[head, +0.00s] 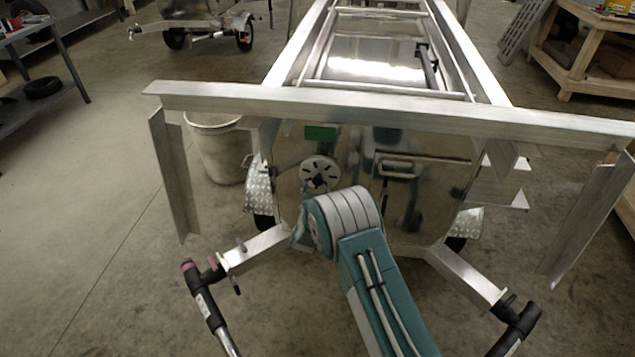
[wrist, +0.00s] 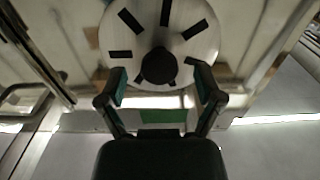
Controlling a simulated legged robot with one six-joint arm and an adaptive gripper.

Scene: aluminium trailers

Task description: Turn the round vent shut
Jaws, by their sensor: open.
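The round vent (head: 320,174) is a pale metal disc with dark slots, set on the front panel of the aluminium trailer, left of centre in the head view. In the wrist view the vent (wrist: 190,45) fills the top middle, with a dark round knob (wrist: 158,66) at its centre and several black slots around it. My gripper (wrist: 160,82) is open, one finger on each side below the knob. I cannot tell whether the fingers touch the disc. In the head view my arm hides the gripper.
A metal bar (head: 390,108) crosses above the panel, with angled pieces hanging at both ends. A handle (head: 397,166) sits right of the vent. A grey bin (head: 215,150) stands behind at left. Two drawbar arms (head: 258,248) stick out low toward me. The floor at left is clear.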

